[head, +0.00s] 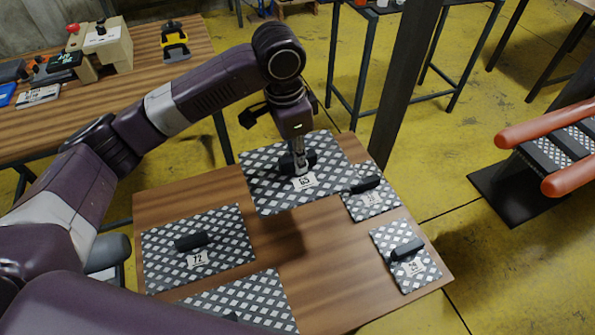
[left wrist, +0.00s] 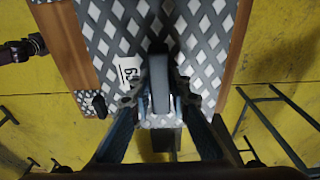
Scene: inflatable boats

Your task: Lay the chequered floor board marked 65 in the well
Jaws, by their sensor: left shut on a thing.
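The chequered floor board marked 65 (head: 262,192) is at the back of the wooden table. Its white label shows below its black handle. My left gripper (head: 299,168) is over the board's middle, shut on that handle. The left wrist view shows the board (left wrist: 108,30) beneath the two fingers (left wrist: 160,105), with the handle between them. I cannot tell whether the board touches the table. At the right edge, orange tubes (head: 560,120) flank chequered boards (head: 560,150); the well itself I cannot make out. My right gripper is not in view.
On the table (head: 335,270) lie a board marked 72 (head: 225,245), two small boards at the right (head: 372,206) (head: 420,272), and another at the front (head: 245,300). A dark post (head: 405,85) stands between the table and the orange tubes.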

